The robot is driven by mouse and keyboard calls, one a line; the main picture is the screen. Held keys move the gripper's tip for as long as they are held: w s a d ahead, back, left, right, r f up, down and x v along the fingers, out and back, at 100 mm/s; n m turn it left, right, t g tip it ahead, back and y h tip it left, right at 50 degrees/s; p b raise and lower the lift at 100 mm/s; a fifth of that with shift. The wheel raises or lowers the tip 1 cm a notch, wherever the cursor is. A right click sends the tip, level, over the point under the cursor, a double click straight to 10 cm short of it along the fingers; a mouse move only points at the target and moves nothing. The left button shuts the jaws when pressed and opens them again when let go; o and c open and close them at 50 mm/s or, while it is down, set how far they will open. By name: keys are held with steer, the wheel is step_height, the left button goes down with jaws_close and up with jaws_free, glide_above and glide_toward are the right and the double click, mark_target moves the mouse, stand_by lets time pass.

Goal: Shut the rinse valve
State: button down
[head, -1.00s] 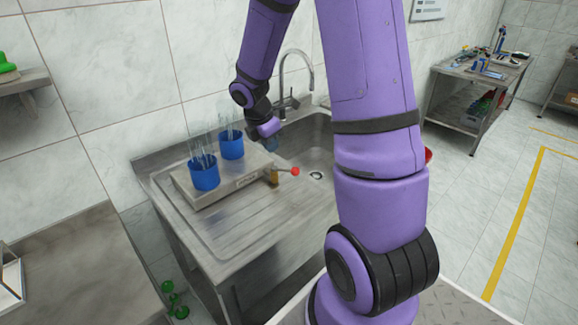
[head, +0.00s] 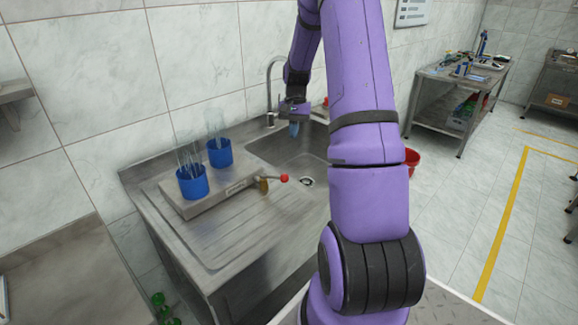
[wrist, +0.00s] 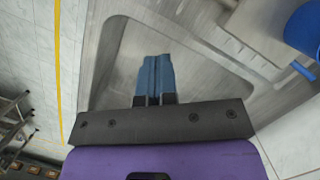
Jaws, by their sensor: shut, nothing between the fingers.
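The rinse valve is a brass body (head: 263,186) at the front right of a low steel box (head: 212,191). Its lever sticks out to the right and ends in a red knob (head: 284,178), above the edge of the sink. My gripper (head: 294,128) hangs fingers down over the sink basin, behind and above the knob, apart from it. In the wrist view its blue fingers (wrist: 154,76) are together with nothing between them. I cannot make out the valve in the wrist view.
Blue cups (head: 193,182) (head: 220,154) with glass tubes stand on the box; one shows in the wrist view (wrist: 305,28). A tall faucet (head: 270,90) rises behind the sink basin (head: 270,149). The ribbed drainboard (head: 240,227) in front is clear. A red bucket (head: 412,160) stands to the right.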

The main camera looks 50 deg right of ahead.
steer(key=d+m, duration=0.1)
steer(key=m, duration=0.1)
steer(key=d+m, duration=0.1)
steer(key=m, duration=0.1)
steer(key=shift+d+t+y, duration=0.3)
steer(key=shift+t+y, duration=0.1)
steer(key=s+a+f, duration=0.1)
steer(key=a+f, duration=0.5)
steer(key=f, duration=0.4)
steer(key=shift+s+a, duration=0.35)
steer(key=shift+s, duration=0.05)
steer(key=shift+f, duration=0.1)
